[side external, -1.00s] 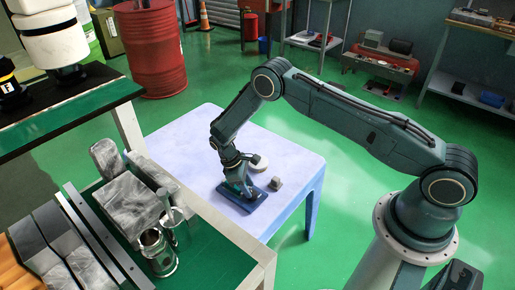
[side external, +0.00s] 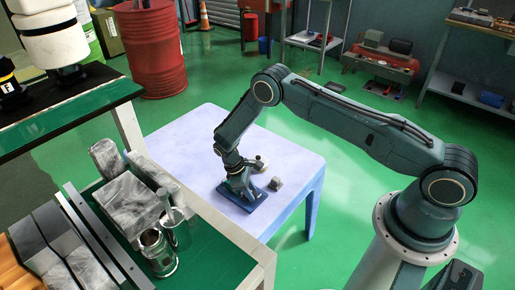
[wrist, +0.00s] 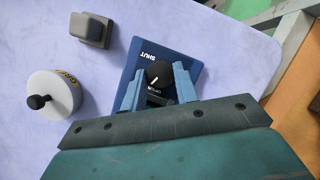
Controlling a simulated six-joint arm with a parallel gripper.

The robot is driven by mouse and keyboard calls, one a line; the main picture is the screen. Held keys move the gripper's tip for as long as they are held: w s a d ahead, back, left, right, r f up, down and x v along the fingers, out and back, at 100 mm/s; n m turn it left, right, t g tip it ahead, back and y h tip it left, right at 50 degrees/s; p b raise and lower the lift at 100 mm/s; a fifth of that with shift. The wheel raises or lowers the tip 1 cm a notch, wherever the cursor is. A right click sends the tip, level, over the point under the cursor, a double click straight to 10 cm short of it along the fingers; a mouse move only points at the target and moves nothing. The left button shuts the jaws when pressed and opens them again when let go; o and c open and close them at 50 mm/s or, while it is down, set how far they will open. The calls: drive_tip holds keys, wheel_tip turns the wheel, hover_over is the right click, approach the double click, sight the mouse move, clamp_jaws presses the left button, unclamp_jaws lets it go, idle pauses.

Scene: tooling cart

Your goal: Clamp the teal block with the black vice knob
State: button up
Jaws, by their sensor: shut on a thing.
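The vice is a blue plate (wrist: 138,62) on the pale lilac table, lettered SHUT and OPEN. Its black knob (wrist: 158,75) has a white pointer line, which slants between the two words. In the wrist view my gripper (wrist: 158,72) has one blue finger on each side of the knob and is shut on it. In the side view my gripper (side external: 240,183) reaches down over the blue plate (side external: 240,202) and hides the knob. I cannot make out the teal block; the fingers and palm cover part of the vice.
A small grey square block (wrist: 91,30) stands beside the vice; it also shows in the side view (side external: 276,184). A white round device with a small black knob (wrist: 38,102) is close by. A green-topped cart (side external: 205,262) with metal parts stands alongside the table.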

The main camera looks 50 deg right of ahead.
drive_tip(key=shift+m, duration=0.3)
drive_tip(key=m+y, duration=0.1)
drive_tip(key=m, duration=0.3)
drive_tip(key=m+y, duration=0.1)
drive_tip(key=m, duration=0.1)
drive_tip(key=shift+d+g+y, duration=0.25)
drive_tip(key=shift+g+y, duration=0.05)
drive_tip(key=m+y, duration=0.1)
drive_tip(key=m, duration=0.2)
drive_tip(key=shift+d+m, duration=0.15)
drive_tip(key=shift+m, duration=0.15)
drive_tip(key=shift+m+t+y, duration=0.6)
drive_tip(key=shift+m+y, duration=0.2)
drive_tip(key=shift+m, duration=0.9)
drive_tip(key=o, duration=0.7)
